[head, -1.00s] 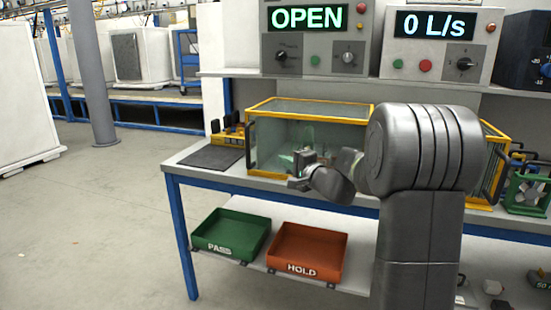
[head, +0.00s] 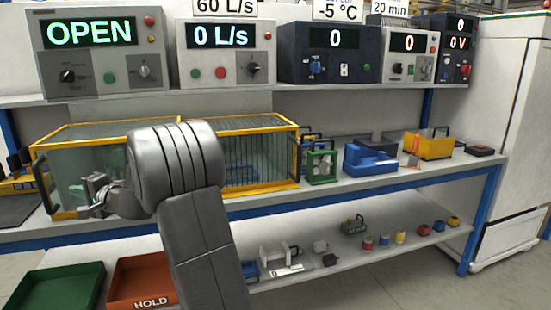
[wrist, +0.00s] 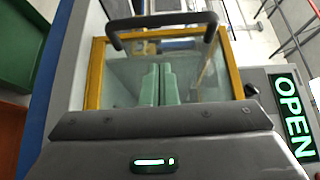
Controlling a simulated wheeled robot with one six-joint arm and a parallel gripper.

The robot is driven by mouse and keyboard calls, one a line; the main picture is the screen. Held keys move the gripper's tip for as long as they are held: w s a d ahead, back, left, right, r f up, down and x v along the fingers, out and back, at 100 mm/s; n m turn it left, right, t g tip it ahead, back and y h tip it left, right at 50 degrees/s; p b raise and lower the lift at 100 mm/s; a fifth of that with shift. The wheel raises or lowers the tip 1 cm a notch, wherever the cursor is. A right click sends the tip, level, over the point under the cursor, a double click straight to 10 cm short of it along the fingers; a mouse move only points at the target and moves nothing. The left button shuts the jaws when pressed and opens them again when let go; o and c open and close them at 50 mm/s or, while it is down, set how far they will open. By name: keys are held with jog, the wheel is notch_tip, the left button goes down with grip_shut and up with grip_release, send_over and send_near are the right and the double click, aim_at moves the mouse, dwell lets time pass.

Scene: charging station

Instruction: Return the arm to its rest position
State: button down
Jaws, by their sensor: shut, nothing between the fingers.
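My gripper (head: 93,193) shows at the left in the head view, in front of the left part of the glass box with yellow edges (head: 75,132). Its fingers are shut and I see nothing held in it. My grey arm stands bent in front of the bench and hides part of the box. In the wrist view the glass box (wrist: 92,75) fills the middle, with its dark handle (wrist: 163,19) near the top. Whether the gripper touches the box, I cannot tell.
The green tray (head: 57,290) and orange HOLD tray (head: 140,285) sit on the lower shelf at left. A green-framed fan (head: 321,167), blue block (head: 368,160) and yellow bin (head: 428,146) stand on the bench. Instruments with displays line the upper shelf. A white cabinet (head: 512,130) stands at right.

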aim_at(55, 192)
jog(key=a, duration=0.2)
jog(key=a+p, duration=0.1)
jog(key=a, duration=0.1)
jog(key=s+a, duration=0.1)
jog(key=a, duration=0.1)
jog(key=shift+a, duration=0.2)
